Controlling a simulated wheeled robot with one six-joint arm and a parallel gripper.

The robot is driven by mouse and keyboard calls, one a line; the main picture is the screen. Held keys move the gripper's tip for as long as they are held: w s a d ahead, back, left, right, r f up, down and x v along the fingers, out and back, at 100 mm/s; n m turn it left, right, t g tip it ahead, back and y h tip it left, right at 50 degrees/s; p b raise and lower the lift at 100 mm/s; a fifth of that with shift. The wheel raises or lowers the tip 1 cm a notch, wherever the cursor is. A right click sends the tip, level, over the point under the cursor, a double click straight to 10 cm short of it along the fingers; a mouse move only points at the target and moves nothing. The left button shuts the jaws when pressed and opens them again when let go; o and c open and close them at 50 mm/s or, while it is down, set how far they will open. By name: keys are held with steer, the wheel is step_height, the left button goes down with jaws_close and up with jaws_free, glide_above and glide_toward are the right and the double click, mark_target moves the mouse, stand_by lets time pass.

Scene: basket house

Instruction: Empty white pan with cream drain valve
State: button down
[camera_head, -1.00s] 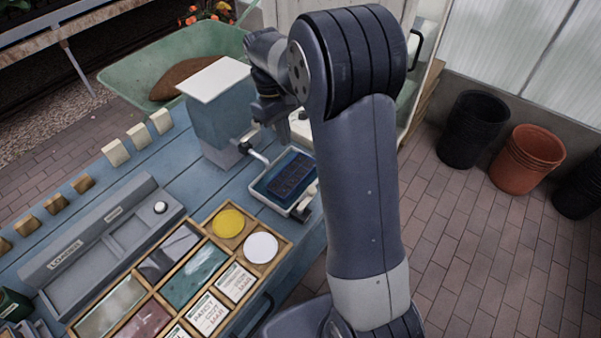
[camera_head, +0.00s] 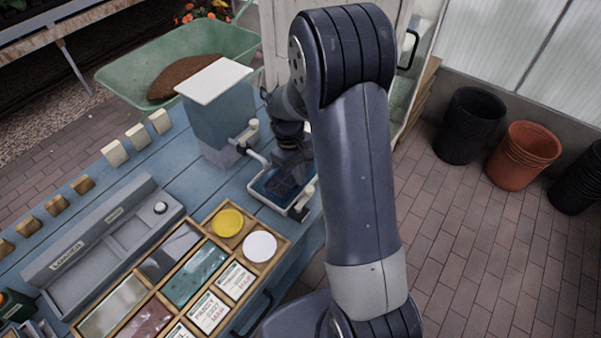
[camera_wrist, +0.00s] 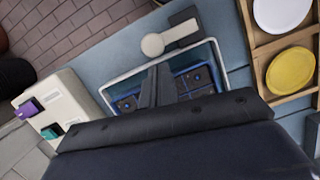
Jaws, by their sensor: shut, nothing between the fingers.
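The white pan (camera_head: 268,203) sits at the right end of the blue bench, with blue liquid inside. The wrist view also shows its white rim (camera_wrist: 125,76) and a dark, blue-edged gridded piece (camera_wrist: 194,80) in it. The cream drain valve (camera_wrist: 154,44) has a round end and a handle, just outside the pan's rim; it shows beside the pan in the head view (camera_head: 306,192). My gripper (camera_wrist: 161,70) is shut and empty, over the pan. My gripper hides part of the pan; whether its tips touch the liquid, I cannot tell.
A grey tank (camera_head: 215,115) with a white lid and a spout stands behind the pan. A wooden compartment tray (camera_head: 215,252) holds yellow and white discs in front. A cream box (camera_wrist: 48,108) with purple and teal parts is close by. Pots (camera_head: 522,160) stand on the brick floor.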

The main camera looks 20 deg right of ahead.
steer(key=shift+s+d, duration=0.1)
steer(key=shift+s, duration=0.1)
steer(key=shift+s+d+m, duration=0.15)
steer(key=shift+d+m, duration=0.2)
steer(key=shift+m, duration=0.35)
steer(key=m, duration=0.1)
steer(key=s+d+m+y, duration=0.1)
steer(key=m, duration=0.1)
steer(key=shift+d+b, duration=0.15)
steer(key=shift+b, duration=0.15)
steer(key=m, duration=0.1)
steer(key=s+d+m, duration=0.1)
steer(key=m, duration=0.1)
steer(key=shift+s+m+y, duration=0.25)
steer(key=shift+m+y, duration=0.05)
steer(key=shift+y, duration=0.1)
steer(key=s+m, duration=0.1)
steer(key=m, duration=0.1)
steer(key=s+m, duration=0.1)
steer(key=shift+d+m+y+b, duration=0.35)
steer(key=shift+m+y, duration=0.05)
steer(key=s+m, duration=0.1)
steer(key=m, duration=0.2)
steer(key=shift+s+m+t+y, duration=0.3)
steer(key=shift+s+m+t, duration=0.1)
steer(key=shift+a, duration=0.2)
